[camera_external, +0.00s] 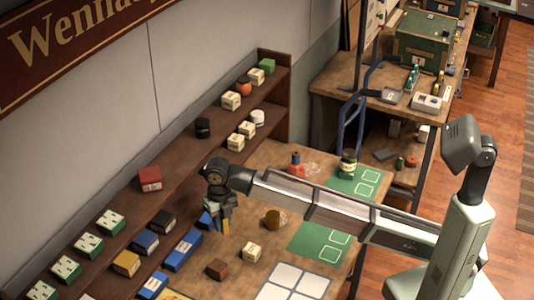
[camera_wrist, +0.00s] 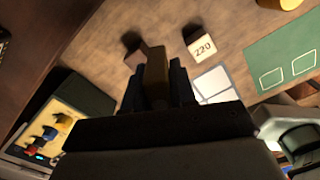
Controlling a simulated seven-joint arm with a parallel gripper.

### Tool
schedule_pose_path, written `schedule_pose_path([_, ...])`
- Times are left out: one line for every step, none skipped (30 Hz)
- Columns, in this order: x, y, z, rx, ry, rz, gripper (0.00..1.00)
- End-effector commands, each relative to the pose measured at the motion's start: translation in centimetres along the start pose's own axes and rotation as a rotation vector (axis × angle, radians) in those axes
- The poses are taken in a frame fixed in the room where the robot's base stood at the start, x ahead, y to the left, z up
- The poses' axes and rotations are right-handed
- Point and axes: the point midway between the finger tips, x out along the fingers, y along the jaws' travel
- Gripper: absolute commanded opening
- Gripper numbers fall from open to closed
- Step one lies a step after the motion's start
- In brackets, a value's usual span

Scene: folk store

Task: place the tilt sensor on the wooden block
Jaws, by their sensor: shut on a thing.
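My gripper (camera_external: 219,222) points down over the table. In the wrist view its dark fingers (camera_wrist: 158,90) are shut on a narrow yellowish-brown thing (camera_wrist: 156,76), which I take to be the tilt sensor; the fingers hide much of it. The wooden block (camera_external: 217,268), a small dark brown block, sits on the table below and in front of my gripper in the external view. In the wrist view the block (camera_wrist: 134,58) shows just beyond the fingers, partly hidden by the held thing. The held thing looks apart from the block in the external view.
A cream cube (camera_external: 251,252) marked 220 and a brown round container (camera_external: 272,219) stand right of the block. A green mat (camera_external: 308,249) and white panels (camera_external: 291,284) lie nearby. A blue box (camera_external: 182,250) stands left, by shelves of boxes (camera_external: 150,179).

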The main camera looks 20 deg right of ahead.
Motion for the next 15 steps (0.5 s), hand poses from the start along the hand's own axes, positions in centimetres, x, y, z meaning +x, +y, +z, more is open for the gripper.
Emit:
schedule_pose_path([-0.3, 1.5, -0.9, -0.022, 0.0, 0.0, 0.0])
schedule_pose_path([-0.4, 2.0, -1.3, -0.032, 0.0, 0.0, 0.0])
schedule_pose_path([-0.5, 2.8, -1.9, -0.044, 0.0, 0.0, 0.0])
schedule_pose_path([-0.6, 3.3, -2.3, -0.052, 0.0, 0.0, 0.0])
schedule_pose_path([-0.7, 3.7, -2.6, -0.059, 0.0, 0.0, 0.0])
schedule_pose_path([-0.8, 4.2, -3.0, -0.067, 0.0, 0.0, 0.0])
schedule_pose_path([-0.8, 4.5, -3.3, -0.073, 0.0, 0.0, 0.0])
schedule_pose_path([-0.9, 4.8, -3.5, -0.077, 0.0, 0.0, 0.0])
schedule_pose_path([-0.9, 5.0, -3.8, -0.082, 0.0, 0.0, 0.0])
schedule_pose_path([-0.9, 5.2, -3.9, -0.085, 0.0, 0.0, 0.0])
schedule_pose_path([-0.8, 5.3, -4.0, -0.087, 0.0, 0.0, 0.0])
schedule_pose_path([-0.7, 5.4, -4.1, -0.088, 0.0, -0.001, 0.0])
schedule_pose_path([-0.5, 5.4, -4.2, -0.089, 0.0, -0.001, 0.0])
schedule_pose_path([-0.2, 5.4, -4.2, -0.09, 0.0, -0.001, 0.0])
schedule_pose_path([0.2, 5.4, -4.2, -0.09, 0.0, -0.001, 0.0])
